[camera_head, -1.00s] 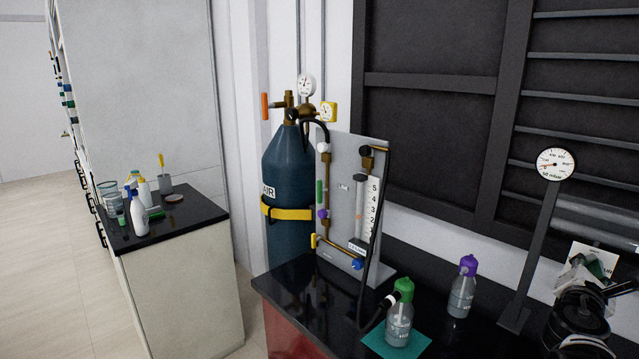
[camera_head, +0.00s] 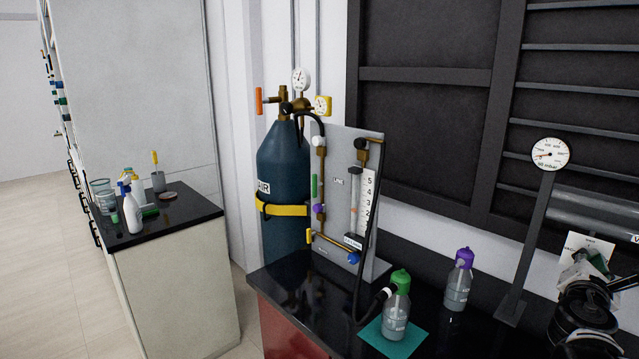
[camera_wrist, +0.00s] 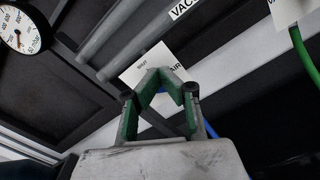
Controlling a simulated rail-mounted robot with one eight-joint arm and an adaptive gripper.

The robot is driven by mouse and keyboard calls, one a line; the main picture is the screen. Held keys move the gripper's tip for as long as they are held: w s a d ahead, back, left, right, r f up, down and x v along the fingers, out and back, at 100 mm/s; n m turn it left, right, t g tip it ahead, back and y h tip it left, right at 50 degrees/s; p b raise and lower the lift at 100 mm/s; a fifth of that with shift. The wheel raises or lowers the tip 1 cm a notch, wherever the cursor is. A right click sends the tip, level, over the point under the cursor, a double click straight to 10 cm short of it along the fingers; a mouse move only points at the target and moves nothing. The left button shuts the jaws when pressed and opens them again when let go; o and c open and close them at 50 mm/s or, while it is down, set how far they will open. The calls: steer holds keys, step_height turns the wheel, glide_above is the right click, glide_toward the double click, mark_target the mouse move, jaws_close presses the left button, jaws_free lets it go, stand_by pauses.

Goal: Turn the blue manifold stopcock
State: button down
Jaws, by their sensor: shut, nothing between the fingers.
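My gripper (camera_wrist: 162,82) shows in the wrist view with its green-padded fingers drawn together, shut and empty. In the head view my gripper (camera_head: 597,262) is at the right edge, partly covered by my dark arm. In the wrist view a bit of blue (camera_wrist: 161,91) shows between and behind the fingers, with a blue line (camera_wrist: 210,130) beside them; I cannot tell whether either is the stopcock. A white tag (camera_wrist: 150,62) is just behind the fingertips. In the head view a blue knob (camera_head: 353,257) sits low on the grey panel, far left of my gripper.
A grey horizontal pipe (camera_head: 590,208) runs behind my gripper. A dial gauge (camera_head: 551,154) on a post stands left of it; it also shows in the wrist view (camera_wrist: 20,29). Purple-capped (camera_head: 458,288) and green-capped (camera_head: 396,312) bottles stand on the black bench. A blue-grey gas cylinder (camera_head: 283,175) stands behind.

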steer(key=shift+s+d, duration=0.1)
stand_by(0.5)
steer(key=p+v, duration=0.1)
steer(key=v, duration=0.5)
steer(key=shift+s+r, duration=0.15)
steer(key=shift+r, duration=0.05)
steer(key=c, duration=2.5)
jaws_free()
steer(key=shift+d, duration=0.15)
